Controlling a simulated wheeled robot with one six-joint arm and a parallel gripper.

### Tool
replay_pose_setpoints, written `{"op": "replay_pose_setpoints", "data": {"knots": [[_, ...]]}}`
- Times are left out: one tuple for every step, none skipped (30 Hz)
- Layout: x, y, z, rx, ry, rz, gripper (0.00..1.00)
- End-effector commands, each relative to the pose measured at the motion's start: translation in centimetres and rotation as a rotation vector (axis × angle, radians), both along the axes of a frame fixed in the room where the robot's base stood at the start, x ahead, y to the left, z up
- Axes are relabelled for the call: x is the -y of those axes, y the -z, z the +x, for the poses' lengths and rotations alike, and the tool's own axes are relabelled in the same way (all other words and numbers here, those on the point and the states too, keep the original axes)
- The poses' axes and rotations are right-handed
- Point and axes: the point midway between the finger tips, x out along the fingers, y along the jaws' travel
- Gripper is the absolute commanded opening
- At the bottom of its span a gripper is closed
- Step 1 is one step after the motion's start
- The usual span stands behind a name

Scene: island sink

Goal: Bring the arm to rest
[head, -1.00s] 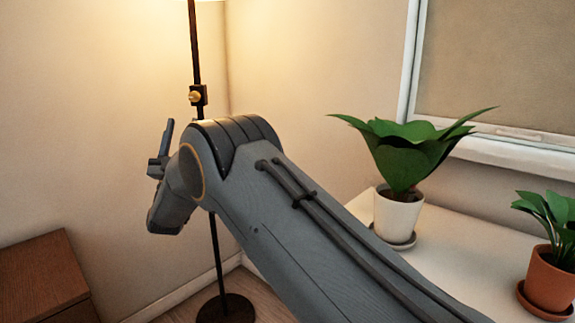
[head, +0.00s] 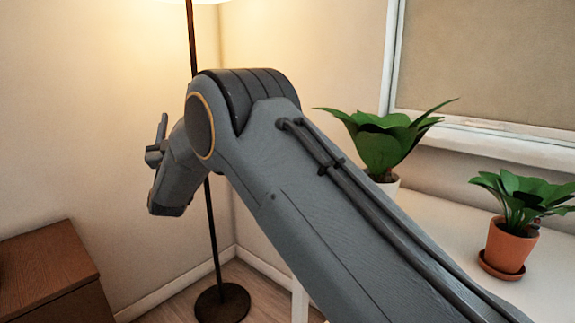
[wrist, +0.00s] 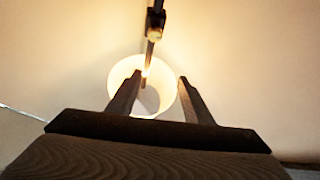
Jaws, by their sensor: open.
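My arm (head: 300,200) is raised across the head view, sloping from the lower right up to a bend near the centre-left. My gripper (head: 160,140) is beyond the bend at the left, partly hidden by my own wrist. In the wrist view my gripper (wrist: 160,82) shows two dark fingers spread apart with nothing held between them. The lit shade (wrist: 152,108) of a floor lamp shows behind the fingers.
The floor lamp's dark pole (head: 210,240) stands behind my arm, on a round base (head: 222,303). A brown wooden cabinet (head: 45,270) is at lower left. A plant in a terracotta pot (head: 508,250) and a leafy plant (head: 385,140) stand on a white surface (head: 545,270).

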Motion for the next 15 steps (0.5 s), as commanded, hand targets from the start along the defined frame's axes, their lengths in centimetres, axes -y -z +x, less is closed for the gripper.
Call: {"op": "replay_pose_setpoints", "data": {"knots": [[0.5,-0.4,0.4,-0.031,-0.013,-0.012,0.46],[0.7,-0.4,0.7,-0.055,-0.022,-0.021,0.46],[1.0,-0.5,1.1,-0.089,-0.036,-0.033,0.46],[1.3,-0.5,1.4,-0.116,-0.047,-0.042,0.46],[1.5,-0.4,1.6,-0.146,-0.059,-0.053,0.46],[2.0,-0.4,1.9,-0.189,-0.077,-0.069,0.46],[2.5,-0.4,2.0,-0.227,-0.090,-0.080,0.46],[3.0,-0.2,2.2,-0.269,-0.102,-0.094,0.46],[3.7,0.0,2.2,-0.329,-0.123,-0.112,0.46],[4.4,0.3,2.1,-0.379,-0.138,-0.127,0.46],[5.2,0.7,1.9,-0.431,-0.151,-0.141,0.46],[6.1,1.4,1.5,-0.500,-0.169,-0.160,0.46],[7.0,1.9,1.1,-0.552,-0.181,-0.175,0.46],[7.8,2.5,0.6,-0.605,-0.192,-0.187,0.46],[9.0,3.3,-0.3,-0.677,-0.205,-0.204,0.46]]}}
